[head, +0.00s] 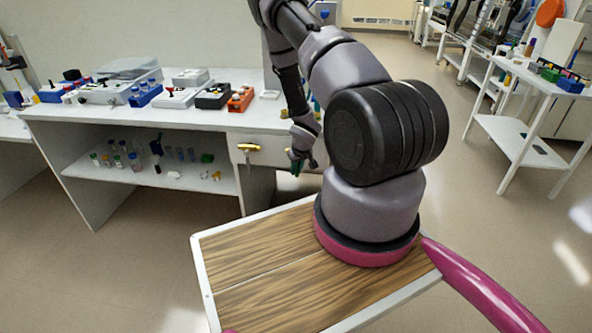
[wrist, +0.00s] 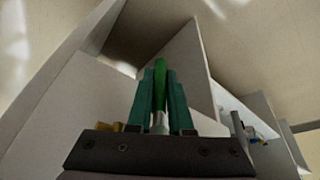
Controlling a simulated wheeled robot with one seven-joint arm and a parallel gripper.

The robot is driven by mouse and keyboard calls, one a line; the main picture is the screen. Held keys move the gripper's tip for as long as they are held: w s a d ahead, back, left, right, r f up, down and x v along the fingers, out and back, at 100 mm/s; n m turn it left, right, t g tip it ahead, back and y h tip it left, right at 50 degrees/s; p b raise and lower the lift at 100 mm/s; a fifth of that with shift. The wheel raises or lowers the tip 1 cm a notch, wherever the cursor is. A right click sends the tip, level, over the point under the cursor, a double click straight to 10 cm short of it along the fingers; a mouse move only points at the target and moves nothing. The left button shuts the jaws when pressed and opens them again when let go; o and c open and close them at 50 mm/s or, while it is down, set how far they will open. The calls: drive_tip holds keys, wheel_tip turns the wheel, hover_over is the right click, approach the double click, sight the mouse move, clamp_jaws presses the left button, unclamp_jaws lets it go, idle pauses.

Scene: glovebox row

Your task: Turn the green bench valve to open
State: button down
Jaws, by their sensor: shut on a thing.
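The green valve's handle (wrist: 159,86) is a bright green bar in the middle of the wrist view, with a pale metal part at its lower end. My gripper (wrist: 157,77) has its two teal fingers closed on it, one on each side. In the head view my gripper (head: 297,166) is at the front panel of the bench, right of a brass-yellow fitting. There the valve is hidden behind my gripper and arm, and I cannot make out how far its handle is turned.
The brass-yellow fitting (head: 248,147) sticks out of the white bench's (head: 190,120) front panel, left of my gripper. Small devices stand on the bench top, and vials sit on the shelf (head: 130,180) below. A white cart (head: 515,135) stands right. Open floor lies between.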

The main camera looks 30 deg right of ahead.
drive_tip(key=s+d+r+n+g+h, duration=0.3)
drive_tip(key=g+h, duration=0.5)
drive_tip(key=h, duration=0.6)
drive_tip(key=shift+d+r+h, duration=0.3)
drive_tip(key=shift+d+r, duration=0.4)
drive_tip(key=shift+r, duration=0.6)
drive_tip(key=c, duration=0.8)
unclamp_jaws()
drive_tip(key=shift+c, duration=0.2)
drive_tip(key=v, duration=1)
drive_tip(key=shift+w+a, duration=0.2)
drive_tip(key=shift+a, duration=0.15)
